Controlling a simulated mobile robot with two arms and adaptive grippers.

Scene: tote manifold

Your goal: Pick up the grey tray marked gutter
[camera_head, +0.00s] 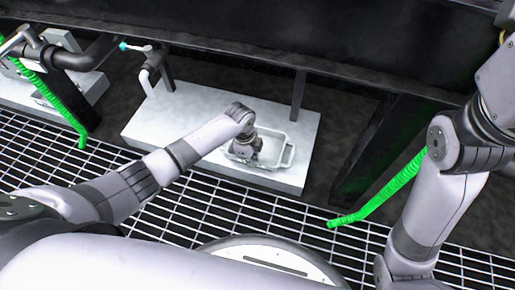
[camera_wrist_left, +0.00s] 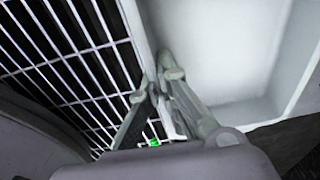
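The grey tray (camera_head: 277,133) is a shallow, pale open tray with a handle loop at its right end. It sits on a white slab (camera_head: 190,112), near the slab's right part. I cannot read any marking on it. My left gripper (camera_head: 243,155) is down at the tray's left part and hides some of it. In the left wrist view, the tray (camera_wrist_left: 215,50) fills the right side, and my left gripper's fingers (camera_wrist_left: 157,85) come close together on either side of its wall, gripping it. My right arm shows at the right, but its gripper is out of view.
Metal grating (camera_head: 200,205) covers the floor in front of the slab. A dark beam and posts (camera_head: 299,95) stand behind and over the slab. A green hose (camera_head: 385,190) hangs at the right, another (camera_head: 50,95) at the left. A pipe with a tap (camera_head: 150,62) stands behind the slab.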

